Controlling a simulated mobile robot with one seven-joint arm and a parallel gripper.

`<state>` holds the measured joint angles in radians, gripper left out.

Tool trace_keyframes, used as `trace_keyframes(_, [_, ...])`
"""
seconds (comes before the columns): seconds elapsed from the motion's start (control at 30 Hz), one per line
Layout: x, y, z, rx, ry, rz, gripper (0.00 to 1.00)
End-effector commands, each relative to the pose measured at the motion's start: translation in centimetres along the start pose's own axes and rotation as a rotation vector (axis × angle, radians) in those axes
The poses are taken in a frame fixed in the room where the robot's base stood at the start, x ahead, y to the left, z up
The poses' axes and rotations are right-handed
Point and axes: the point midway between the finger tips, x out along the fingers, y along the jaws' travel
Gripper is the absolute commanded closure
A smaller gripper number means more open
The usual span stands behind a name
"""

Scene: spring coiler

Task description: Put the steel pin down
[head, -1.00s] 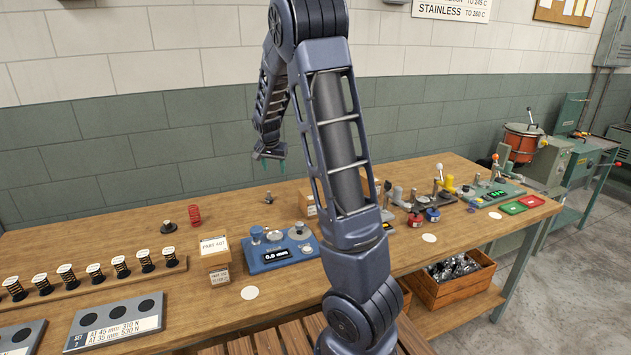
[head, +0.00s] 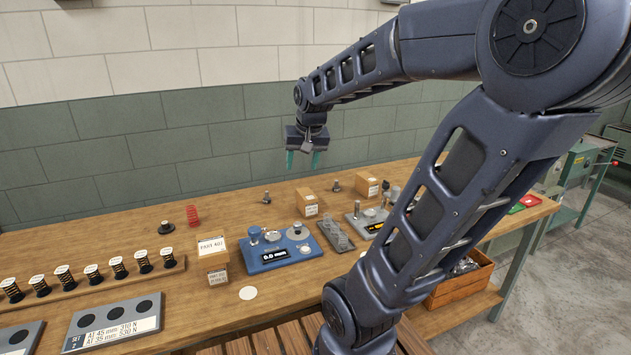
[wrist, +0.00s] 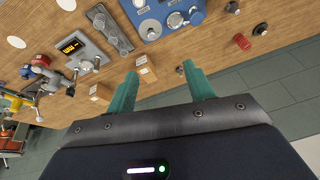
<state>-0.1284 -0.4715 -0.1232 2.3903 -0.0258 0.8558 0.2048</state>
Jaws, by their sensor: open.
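My gripper (head: 303,160) hangs above the back of the wooden bench with its teal fingers apart and nothing between them. In the wrist view, my gripper (wrist: 160,72) is also open and empty. A small grey upright piece (head: 266,198), which looks like the steel pin, stands on the bench below and left of my gripper in the head view. In the wrist view it seems to be the small dark piece (wrist: 180,70) near one fingertip, apart from it. Other small pegs stand near the wooden blocks, so I cannot be sure which is the steel pin.
A blue gauge (head: 280,255), a grey tray (head: 344,246) and wooden blocks (head: 306,201) stand on the bench (head: 215,308). A red spring (head: 192,216) and a dark knob (head: 166,227) are left. A row of springs (head: 92,274) stands further left. The wall is close behind.

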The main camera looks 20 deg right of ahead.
Motion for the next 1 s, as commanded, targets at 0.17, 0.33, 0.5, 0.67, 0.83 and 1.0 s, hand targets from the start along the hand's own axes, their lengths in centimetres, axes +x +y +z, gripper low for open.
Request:
trace_keyframes(0.17, [-2.2,0.6,4.9,-0.082,0.023,0.007,0.47])
trace_keyframes(0.33, [-3.1,1.0,8.6,-0.149,0.036,0.023,0.47])
trace_keyframes(0.5, [-3.4,1.1,10.5,-0.185,0.040,0.035,0.47])
trace_keyframes(0.67, [-3.4,1.1,10.9,-0.194,0.040,0.037,0.47])
trace_keyframes(0.83, [-3.4,1.1,10.8,-0.193,0.040,0.037,0.47])
trace_keyframes(1.0, [-3.4,1.1,10.7,-0.193,0.039,0.037,0.32])
